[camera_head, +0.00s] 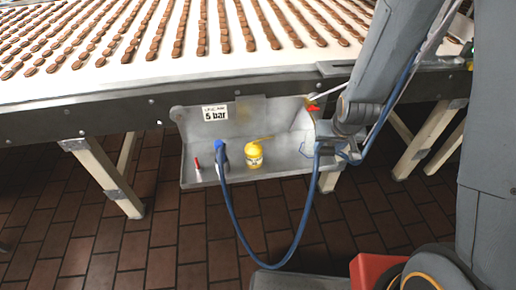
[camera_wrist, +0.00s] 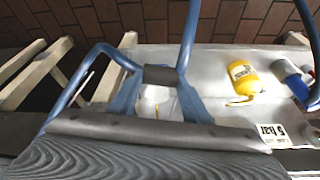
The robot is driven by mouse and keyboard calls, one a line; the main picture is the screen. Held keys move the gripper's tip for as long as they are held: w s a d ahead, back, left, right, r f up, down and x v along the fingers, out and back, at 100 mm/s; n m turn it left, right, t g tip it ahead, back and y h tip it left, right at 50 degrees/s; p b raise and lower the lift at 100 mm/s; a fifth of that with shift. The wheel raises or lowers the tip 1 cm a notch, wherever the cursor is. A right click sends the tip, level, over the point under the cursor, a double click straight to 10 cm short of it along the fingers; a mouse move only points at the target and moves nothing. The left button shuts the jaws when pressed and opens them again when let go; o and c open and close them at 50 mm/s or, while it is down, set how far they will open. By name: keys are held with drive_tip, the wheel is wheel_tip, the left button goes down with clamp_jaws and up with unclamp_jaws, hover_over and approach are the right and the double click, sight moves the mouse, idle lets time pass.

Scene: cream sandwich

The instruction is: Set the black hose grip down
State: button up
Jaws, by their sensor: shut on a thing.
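The black hose grip (camera_wrist: 160,75) is a short dark cylinder in the wrist view. It lies across between the two blue fingers of my gripper (camera_wrist: 158,98), which is shut on it. A blue hose (camera_wrist: 188,40) runs past the grip toward the top of the wrist view. In the head view my gripper is at the right end of the metal tray (camera_head: 285,170), largely hidden by my own arm; the grip cannot be made out there. The blue hose (camera_head: 246,240) hangs in a loop below the tray's front edge.
A red part (camera_head: 312,108) shows at the tray's right end. A conveyor (camera_head: 220,60) with rows of brown pieces lies above. Tray floor right of the bottle looks clear.

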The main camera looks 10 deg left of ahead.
drive_tip(key=s+a+f+n+p, duration=0.1)
drive_tip(key=s+a+f+n, duration=0.1)
drive_tip(key=s+a, duration=0.7)
drive_tip(key=w+b, duration=0.1)
drive_tip(key=b, duration=0.4)
drive_tip(key=w+d+b, duration=0.1)
drive_tip(key=w+b, duration=0.1)
drive_tip(key=b, duration=0.4)
drive_tip(key=shift+r+y, duration=0.1)
drive_tip(key=shift+y, duration=0.3)
drive_tip(key=shift+w+a+b, duration=0.1)
drive_tip(key=shift+w+b, duration=0.05)
drive_tip(key=shift+b, duration=0.4)
